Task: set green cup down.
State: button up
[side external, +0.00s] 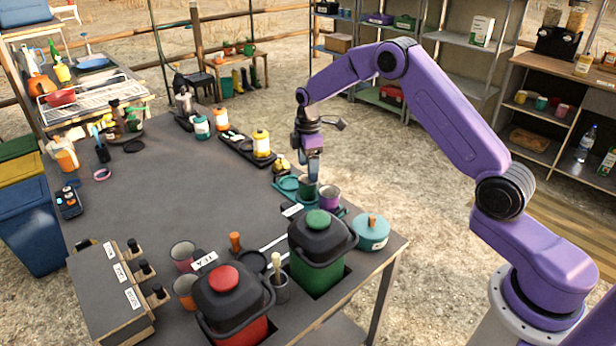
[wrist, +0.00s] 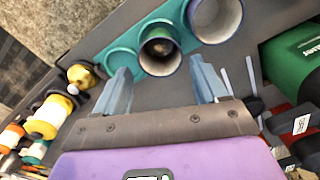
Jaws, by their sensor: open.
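The green cup (side external: 307,187) stands upright on a teal tray (side external: 284,195) near the table's right edge. In the wrist view the green cup (wrist: 160,63) shows its dark inside. My gripper (side external: 309,172) points down right at this cup. In the wrist view my gripper (wrist: 163,80) is open, its two fingers apart on either side of the cup's near part, with gaps between. The teal tray (wrist: 121,62) has a round empty place beside the cup. Part of the green cup is hidden behind my gripper in the side view.
A purple cup (side external: 329,197) stands close beside the green cup. A green-lidded canister (side external: 318,245) and a teal pot (side external: 371,232) stand nearer the front. A dark tray of jars (side external: 246,150) lies behind. The table's middle (side external: 185,200) is clear.

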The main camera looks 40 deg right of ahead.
notch_tip(320, 180, up, 7)
jog(key=shift+f, duration=0.2)
jog(key=s+a+r, duration=0.4)
jog(key=s+a, duration=0.2)
jog(key=s, duration=0.4)
jog(key=s+a+r, duration=0.3)
jog(key=s+a, duration=0.4)
jog(key=s, duration=0.3)
jog(key=s+d, duration=0.2)
jog(key=s, duration=1)
jog(key=s+d+m, duration=0.1)
jog(key=s+d, duration=0.2)
jog(key=s, duration=0.9)
jog(key=shift+d+f, duration=0.35)
jog(key=shift+f, duration=0.1)
